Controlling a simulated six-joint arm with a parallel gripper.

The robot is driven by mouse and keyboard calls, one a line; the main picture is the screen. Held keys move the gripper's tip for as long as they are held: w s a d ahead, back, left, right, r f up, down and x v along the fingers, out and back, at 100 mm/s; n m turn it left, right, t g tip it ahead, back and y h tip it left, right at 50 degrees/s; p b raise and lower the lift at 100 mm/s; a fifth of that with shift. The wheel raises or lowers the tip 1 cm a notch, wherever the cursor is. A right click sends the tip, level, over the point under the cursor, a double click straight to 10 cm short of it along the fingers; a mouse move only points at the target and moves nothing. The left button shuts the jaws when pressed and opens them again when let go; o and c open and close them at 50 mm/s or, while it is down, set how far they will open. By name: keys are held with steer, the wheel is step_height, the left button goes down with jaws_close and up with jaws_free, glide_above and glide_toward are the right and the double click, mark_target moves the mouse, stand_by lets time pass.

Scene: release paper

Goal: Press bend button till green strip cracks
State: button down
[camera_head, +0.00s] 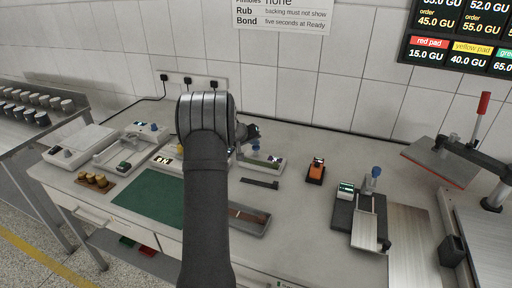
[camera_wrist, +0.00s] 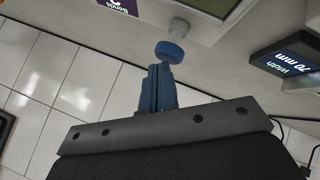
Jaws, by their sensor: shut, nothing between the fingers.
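A round blue button (camera_wrist: 170,51) on a pale stem shows in the wrist view, just beyond my fingertips. My gripper (camera_wrist: 157,70) has blue fingers that are shut together with nothing between them. Its tip looks very close to the button; I cannot tell whether they touch. In the head view, a blue knob (camera_head: 256,145) stands at a pale bench device (camera_head: 265,163), just right of my arm's end. A dark green surface (camera_wrist: 208,5) is cut off at the top of the wrist view; I cannot tell whether it is the strip. No crack is visible.
A green mat (camera_head: 150,197) and an open grey tray (camera_head: 247,219) lie at the front. Another device with a blue knob (camera_head: 376,172) stands farther right. My arm hides part of the bench.

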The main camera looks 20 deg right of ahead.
mark_target(254, 148)
steer(key=shift+f, duration=0.8)
stand_by(0.4)
steer(key=shift+r, duration=1.35)
steer(key=shift+r, duration=2.55)
steer(key=shift+f, duration=0.1)
step_height(254, 148, up, 4)
steer(key=shift+f, duration=0.1)
